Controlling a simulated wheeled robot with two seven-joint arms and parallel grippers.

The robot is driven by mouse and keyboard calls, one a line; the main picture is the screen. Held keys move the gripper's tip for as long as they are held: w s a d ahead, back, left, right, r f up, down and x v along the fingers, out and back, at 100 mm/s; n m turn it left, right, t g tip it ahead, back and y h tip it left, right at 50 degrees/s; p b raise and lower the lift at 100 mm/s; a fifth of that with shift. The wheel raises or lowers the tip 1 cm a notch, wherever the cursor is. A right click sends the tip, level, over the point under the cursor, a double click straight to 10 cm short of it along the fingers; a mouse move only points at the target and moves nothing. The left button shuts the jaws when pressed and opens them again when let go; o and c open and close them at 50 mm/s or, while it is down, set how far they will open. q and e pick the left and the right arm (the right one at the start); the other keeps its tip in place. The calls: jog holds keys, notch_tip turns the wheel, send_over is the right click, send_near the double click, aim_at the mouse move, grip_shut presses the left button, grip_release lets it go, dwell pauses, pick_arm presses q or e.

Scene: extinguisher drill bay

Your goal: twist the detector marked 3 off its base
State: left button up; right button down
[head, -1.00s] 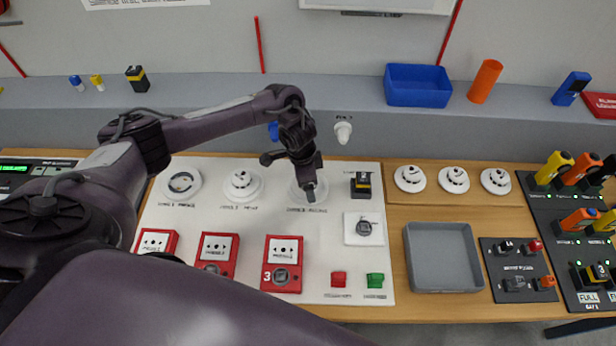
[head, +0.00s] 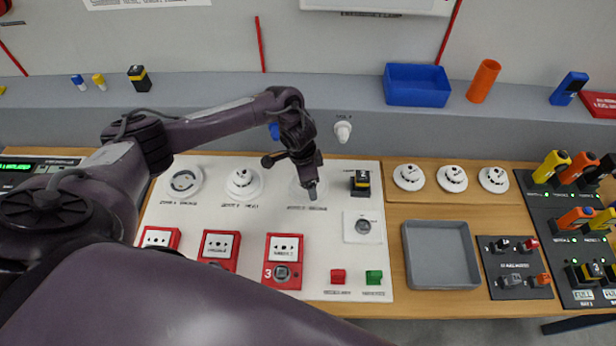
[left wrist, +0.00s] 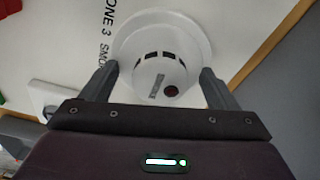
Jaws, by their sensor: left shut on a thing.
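The zone 3 detector (left wrist: 146,38) is a white round smoke head with dark slots and a dark red spot, on a white round base on the white panel. The print "ONE 3 SMO" beside it shows in the left wrist view. My left gripper (left wrist: 158,82) is shut on the detector, one grey finger on each side of it. In the head view my left gripper (head: 312,190) points down at the panel and hides most of the detector. The detector appears seated on its base. My right gripper is not in view.
An empty detector base (head: 184,182) and a second detector (head: 243,182) sit to the left on the panel. Red call points (head: 282,262) line the panel front. Three loose detectors (head: 452,178) and an empty grey tray (head: 440,255) are to the right.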

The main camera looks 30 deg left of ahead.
pick_arm(q)
jog(key=shift+r+p, duration=1)
jog(key=shift+p, duration=0.05)
jog(key=shift+r, duration=0.2)
jog(key=shift+r, duration=1.7)
jog(key=shift+r, duration=0.1)
